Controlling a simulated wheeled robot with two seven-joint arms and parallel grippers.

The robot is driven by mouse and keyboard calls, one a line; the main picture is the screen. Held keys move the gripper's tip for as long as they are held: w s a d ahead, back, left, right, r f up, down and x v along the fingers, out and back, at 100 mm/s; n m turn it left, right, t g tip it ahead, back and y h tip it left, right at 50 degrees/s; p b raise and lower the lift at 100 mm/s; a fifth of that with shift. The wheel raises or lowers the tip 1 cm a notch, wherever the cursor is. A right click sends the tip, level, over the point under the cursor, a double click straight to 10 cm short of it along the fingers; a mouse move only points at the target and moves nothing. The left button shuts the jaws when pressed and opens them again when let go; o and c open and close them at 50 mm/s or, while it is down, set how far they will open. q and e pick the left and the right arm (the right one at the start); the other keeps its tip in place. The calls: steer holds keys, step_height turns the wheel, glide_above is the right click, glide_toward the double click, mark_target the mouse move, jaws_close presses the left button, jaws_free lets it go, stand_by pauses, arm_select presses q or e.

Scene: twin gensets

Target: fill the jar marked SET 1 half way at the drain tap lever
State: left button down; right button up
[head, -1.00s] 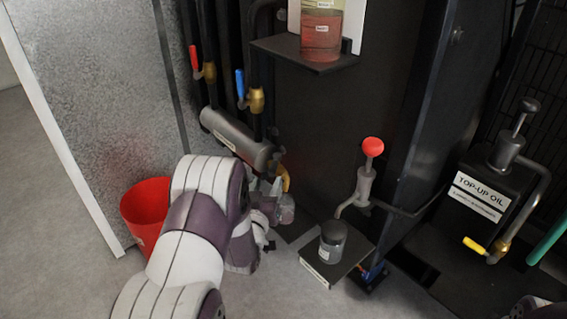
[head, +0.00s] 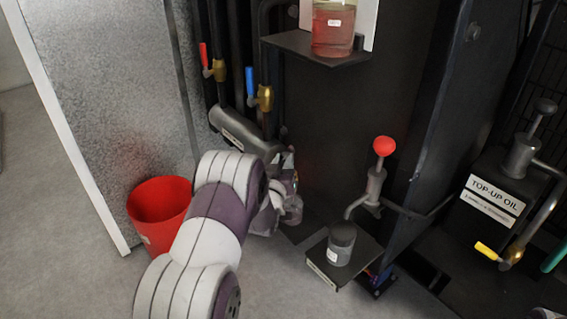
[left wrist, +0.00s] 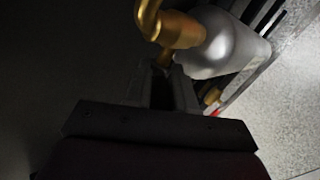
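A dark grey jar (head: 342,246) with a pale label stands upright on a small dark stand (head: 362,262) below the red-knobbed pump. Its label is too small to read. A grey cylinder (head: 240,132) sits low on the pipes. In the left wrist view, a brass elbow tap (left wrist: 176,30) shows at the end of a pale cylinder (left wrist: 228,45). My left gripper (left wrist: 163,72) is right at the tap, with a thin brass part between its fingertips. Whether the fingers grip it cannot be told. In the head view my arm largely hides this spot. My right gripper is out of view.
A jar of red liquid (head: 333,28) stands on the upper shelf (head: 318,48). Red-handled (head: 205,57) and blue-handled (head: 250,82) valves are above the cylinder. A red bucket (head: 158,208) stands left of my arm. A pump with a red knob (head: 384,147) overhangs the jar. The TOP-UP OIL unit (head: 491,196) is right.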

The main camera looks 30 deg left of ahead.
arm_select(q)
steer(key=shift+a, duration=0.1)
steer(key=shift+a+m+g+h+p, duration=0.1)
steer(key=shift+a+m+h+p, duration=0.15)
steer(key=shift+m+h, duration=1.3)
steer(key=shift+a+m+g+h+p, duration=0.25)
steer(key=shift+m+h, duration=0.65)
steer(key=shift+h, duration=1.2)
steer(key=shift+a+m+t+h+p, duration=0.1)
steer(key=shift+a+m+h, duration=0.3)
steer(key=shift+m+h, duration=1.15)
steer(key=shift+h, duration=0.6)
steer(key=c, duration=0.9)
jaws_free()
steer(key=shift+c, duration=0.2)
